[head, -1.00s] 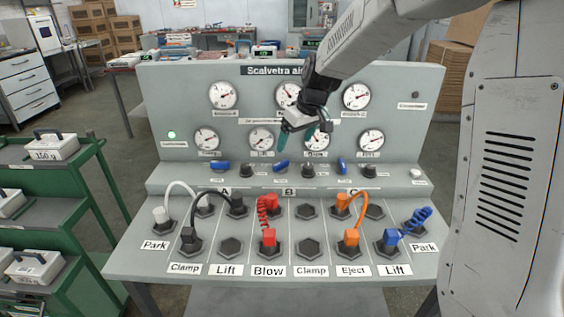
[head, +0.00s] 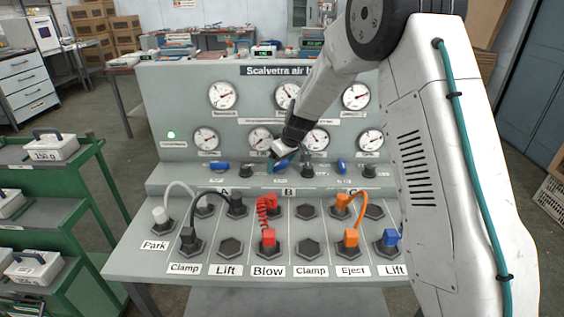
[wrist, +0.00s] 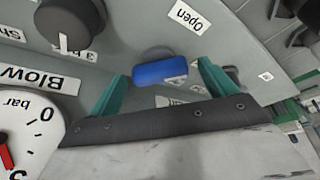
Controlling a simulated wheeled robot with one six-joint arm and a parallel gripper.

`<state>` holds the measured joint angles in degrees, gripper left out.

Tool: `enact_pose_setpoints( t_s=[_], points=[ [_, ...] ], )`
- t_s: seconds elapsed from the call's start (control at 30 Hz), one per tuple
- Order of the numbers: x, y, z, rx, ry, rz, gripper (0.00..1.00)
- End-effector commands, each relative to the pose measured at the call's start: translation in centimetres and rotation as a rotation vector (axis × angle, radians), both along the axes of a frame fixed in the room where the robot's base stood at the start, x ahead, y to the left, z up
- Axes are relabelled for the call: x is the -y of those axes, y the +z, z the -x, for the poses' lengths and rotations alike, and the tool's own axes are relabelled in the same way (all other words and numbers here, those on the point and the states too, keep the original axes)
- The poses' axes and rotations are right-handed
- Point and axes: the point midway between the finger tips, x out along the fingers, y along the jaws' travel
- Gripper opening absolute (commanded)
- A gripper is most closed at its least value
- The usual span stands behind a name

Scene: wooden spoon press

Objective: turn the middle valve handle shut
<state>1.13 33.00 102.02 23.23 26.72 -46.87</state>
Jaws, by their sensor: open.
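The middle valve handle is a blue bar on the sloped panel strip, partly hidden by my gripper in the head view. In the wrist view the blue handle (wrist: 165,71) lies between my two teal fingers, its long side running from one finger towards the other. My gripper (head: 282,160) is open over the handle and does not look closed on it. The wrist view also shows my gripper (wrist: 162,72) with a finger on each side. An "open" label (wrist: 187,17) sits near the handle.
Another blue handle (head: 219,165) is to the left and one (head: 342,166) to the right. Black knobs (head: 246,170) stand between the handles. Gauges (head: 222,95) fill the upright panel; plugs and hoses (head: 268,238) stand on the lower deck.

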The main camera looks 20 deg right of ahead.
Motion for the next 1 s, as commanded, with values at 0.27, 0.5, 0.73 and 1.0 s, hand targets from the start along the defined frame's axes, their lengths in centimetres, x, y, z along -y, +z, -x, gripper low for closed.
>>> enact_pose_setpoints(
  t_s=[0.27,0.5,0.73,1.0],
  points=[
    [-0.03,-0.08,-0.05,0.0,0.0,0.0,0.78],
    [-0.01,-0.07,-0.03,0.0,-0.001,0.0,0.39],
    [-0.04,-0.07,0.0,-0.001,-0.03,-0.001,0.39],
    [-0.13,-0.07,0.03,-0.001,-0.173,0.001,0.39]
  ],
)
